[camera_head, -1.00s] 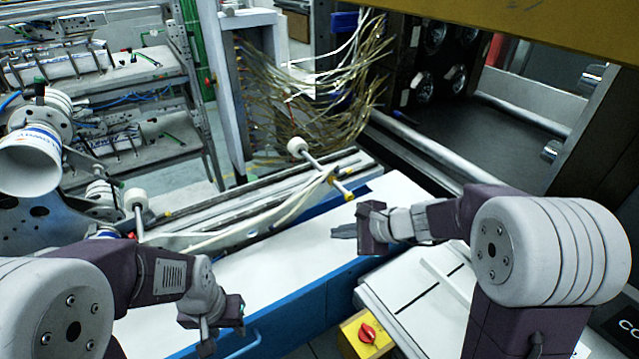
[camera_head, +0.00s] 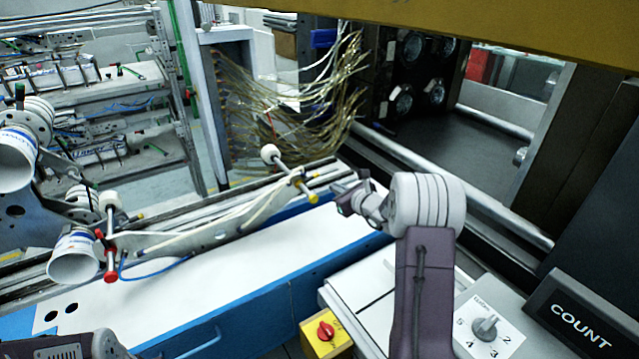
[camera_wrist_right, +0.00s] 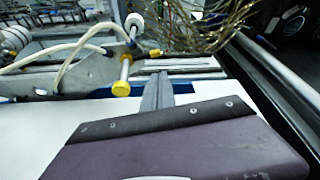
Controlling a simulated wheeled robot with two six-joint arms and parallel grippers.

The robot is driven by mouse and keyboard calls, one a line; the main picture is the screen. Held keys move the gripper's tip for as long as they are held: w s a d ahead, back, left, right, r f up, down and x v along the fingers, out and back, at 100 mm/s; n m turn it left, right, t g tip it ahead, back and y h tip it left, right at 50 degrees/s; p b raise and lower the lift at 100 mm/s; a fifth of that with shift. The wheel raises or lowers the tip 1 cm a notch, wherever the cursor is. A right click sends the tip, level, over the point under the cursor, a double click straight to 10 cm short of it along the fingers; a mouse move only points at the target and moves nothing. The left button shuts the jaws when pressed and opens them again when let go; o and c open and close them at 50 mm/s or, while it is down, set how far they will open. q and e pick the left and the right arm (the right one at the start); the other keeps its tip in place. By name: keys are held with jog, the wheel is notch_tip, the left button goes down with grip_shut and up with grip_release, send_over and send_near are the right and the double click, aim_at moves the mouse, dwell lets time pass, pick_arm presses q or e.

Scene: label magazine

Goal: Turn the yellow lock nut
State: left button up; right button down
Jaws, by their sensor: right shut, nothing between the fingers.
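A yellow lock nut (camera_head: 312,198) sits at the near end of a rod that has a white knob (camera_head: 270,153) at its other end. The nut also shows large in the right wrist view (camera_wrist_right: 121,88), left of the fingers. My right gripper (camera_head: 338,187) is just right of the nut in the head view, apart from it. Its fingers are together and empty, pointing forward in the wrist view (camera_wrist_right: 160,78). My left gripper is out of view; only part of my left arm shows at the bottom left.
A metal rail (camera_head: 225,210) with cream tubes runs behind the white-topped blue bench (camera_head: 210,285). A second rod with a red end (camera_head: 110,277) and a white cup stand at the left. A yellow box with a red switch (camera_head: 325,331) is below. The white benchtop is mostly clear.

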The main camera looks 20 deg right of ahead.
aim_at(307, 180)
pick_arm(q)
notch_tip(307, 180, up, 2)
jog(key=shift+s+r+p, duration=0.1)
jog(key=shift+p, duration=0.9)
pick_arm(e)
jog(key=x, duration=0.9)
jog(key=shift+w, duration=0.4)
jog(key=shift+f, duration=0.1)
